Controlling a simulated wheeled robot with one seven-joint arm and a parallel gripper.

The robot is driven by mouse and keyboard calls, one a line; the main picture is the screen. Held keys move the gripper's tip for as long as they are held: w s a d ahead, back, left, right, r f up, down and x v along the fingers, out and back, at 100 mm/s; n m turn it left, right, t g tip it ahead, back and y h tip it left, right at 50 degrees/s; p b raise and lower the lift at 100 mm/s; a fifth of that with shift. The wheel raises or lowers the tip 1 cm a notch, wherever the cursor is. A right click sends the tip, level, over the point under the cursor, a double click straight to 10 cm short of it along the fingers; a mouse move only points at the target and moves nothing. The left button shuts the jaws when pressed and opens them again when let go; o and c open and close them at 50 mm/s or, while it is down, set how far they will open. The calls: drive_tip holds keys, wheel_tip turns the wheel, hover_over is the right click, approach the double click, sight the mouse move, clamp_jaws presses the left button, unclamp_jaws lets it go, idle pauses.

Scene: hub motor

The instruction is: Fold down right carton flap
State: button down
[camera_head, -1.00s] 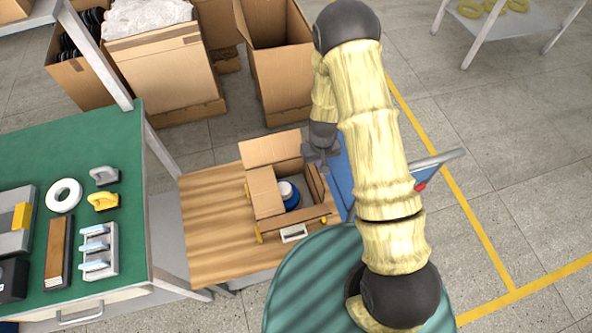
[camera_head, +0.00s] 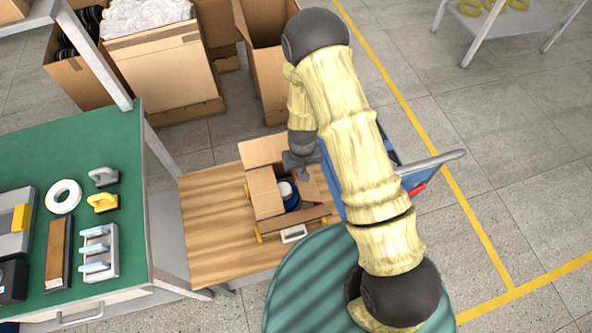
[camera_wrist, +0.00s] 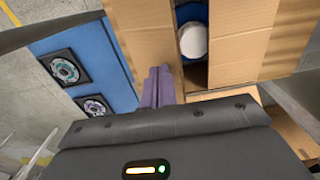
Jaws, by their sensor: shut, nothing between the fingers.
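The open carton (camera_head: 268,192) sits on a wooden table, with a blue and white round part (camera_head: 287,190) inside. Its left flap lies folded inward over part of the opening; the back flap (camera_head: 262,150) stands out behind. The right flap (camera_wrist: 145,35) shows in the wrist view as a panel left of the opening, partly hidden by my gripper in the head view; its exact angle is unclear. My gripper (camera_wrist: 158,86) is shut and empty, its fingertips at the right flap's edge; I cannot tell whether they touch. In the head view my gripper (camera_head: 303,172) is above the carton's right side.
A blue panel (camera_wrist: 85,65) with two round parts stands close to the carton's right side. A green workbench (camera_head: 130,215) with tools is on the left. Large cardboard boxes (camera_head: 165,75) stand behind. Bare wooden table (camera_head: 210,220) lies left of the carton.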

sight(296, 175)
drive_tip(key=shift+s+a, duration=0.25)
drive_tip(key=shift+a, duration=0.65)
drive_tip(key=shift+f, duration=0.15)
drive_tip(key=shift+w+f, duration=0.1)
drive_tip(key=shift+f, duration=0.2)
drive_tip(key=shift+s+f+b, duration=0.2)
drive_tip(key=shift+f+b, duration=0.4)
drive_tip(key=shift+b, duration=0.1)
drive_tip(key=shift+w+f+b, duration=0.1)
drive_tip(key=shift+f+b, duration=1.05)
drive_tip(key=shift+f, duration=0.5)
drive_tip(key=shift+r, duration=0.1)
drive_tip(key=shift+r+p, duration=3.4)
drive_tip(key=shift+r, duration=1.15)
